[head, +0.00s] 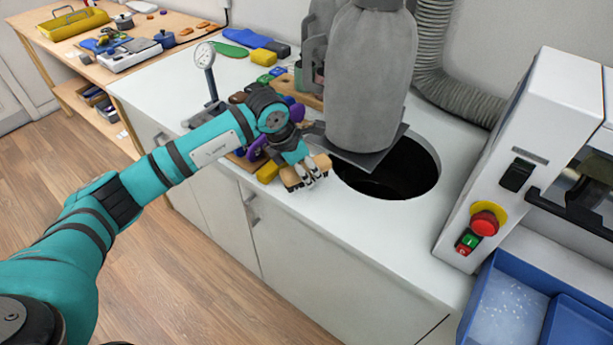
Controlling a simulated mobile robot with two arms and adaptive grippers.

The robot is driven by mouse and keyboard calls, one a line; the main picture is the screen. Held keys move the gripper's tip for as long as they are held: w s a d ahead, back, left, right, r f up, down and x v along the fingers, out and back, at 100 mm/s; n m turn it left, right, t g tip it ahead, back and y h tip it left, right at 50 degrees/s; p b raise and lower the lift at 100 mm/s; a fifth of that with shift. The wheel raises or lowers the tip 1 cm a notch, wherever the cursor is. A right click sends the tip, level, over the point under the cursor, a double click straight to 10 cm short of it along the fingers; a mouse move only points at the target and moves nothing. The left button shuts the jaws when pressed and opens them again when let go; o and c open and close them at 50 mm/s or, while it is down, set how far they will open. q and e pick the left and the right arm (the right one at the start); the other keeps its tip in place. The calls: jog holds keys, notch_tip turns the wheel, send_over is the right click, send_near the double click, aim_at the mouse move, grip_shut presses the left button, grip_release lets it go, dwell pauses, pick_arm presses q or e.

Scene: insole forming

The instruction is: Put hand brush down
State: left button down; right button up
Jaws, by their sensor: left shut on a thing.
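The hand brush (293,178) has a light wooden back and shows near the front edge of the white counter (330,218), left of a round dark opening. My left gripper (304,174) is shut on the brush from above. The brush is at or just over the counter top; I cannot tell whether it touches. The gripper's fingers hide part of the brush. My right gripper is not in view.
A white machine with a red button (484,222) and blue bins (505,305) are at right.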

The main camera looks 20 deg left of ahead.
pick_arm(q)
notch_tip(320, 180, down, 3)
jog(key=shift+p, duration=0.65)
jog(key=shift+f, duration=0.35)
jog(key=c, duration=0.8)
grip_release()
jog(key=shift+r, duration=0.3)
jog(key=b+v, duration=0.3)
jog(key=v, duration=0.8)
jog(key=shift+s+a+r, duration=0.1)
jog(key=shift+r, duration=0.25)
